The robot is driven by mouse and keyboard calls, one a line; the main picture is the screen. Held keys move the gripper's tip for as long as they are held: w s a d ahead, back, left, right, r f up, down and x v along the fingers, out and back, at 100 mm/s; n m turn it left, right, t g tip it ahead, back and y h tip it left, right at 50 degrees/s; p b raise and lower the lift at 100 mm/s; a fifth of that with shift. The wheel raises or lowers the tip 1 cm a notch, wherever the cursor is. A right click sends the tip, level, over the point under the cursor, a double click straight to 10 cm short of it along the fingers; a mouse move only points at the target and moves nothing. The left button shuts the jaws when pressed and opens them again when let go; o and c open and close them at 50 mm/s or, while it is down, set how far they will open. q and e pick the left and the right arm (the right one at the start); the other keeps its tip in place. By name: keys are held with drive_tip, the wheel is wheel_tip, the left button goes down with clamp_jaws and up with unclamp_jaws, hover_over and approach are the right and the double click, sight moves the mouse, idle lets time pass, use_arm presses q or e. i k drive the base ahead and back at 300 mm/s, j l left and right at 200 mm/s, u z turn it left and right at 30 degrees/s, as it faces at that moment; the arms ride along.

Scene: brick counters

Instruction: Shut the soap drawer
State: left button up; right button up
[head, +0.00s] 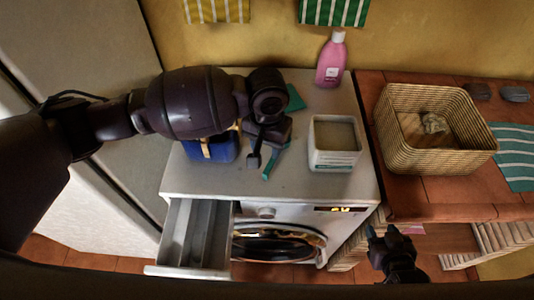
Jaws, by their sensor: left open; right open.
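The soap drawer (194,238) is pulled out from the upper left of the white washing machine (300,216). It is pale grey with inner dividers, and it looks empty. My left arm reaches in from the left over the machine's top. My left gripper (262,160) is open above the top, behind the drawer and apart from it. My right gripper (374,232) is open, low at the right of the machine, in front of the brick counter. The drawer's front panel (186,272) is in plain view near the bottom edge.
On the machine top are a blue container (210,150), partly hidden by my arm, a white tub (334,143) and a pink bottle (331,60). A wicker basket (480,158) stands on the brick counter (430,198). Tall pale panels stand at the left.

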sight(196, 243)
drive_tip(key=k, duration=1)
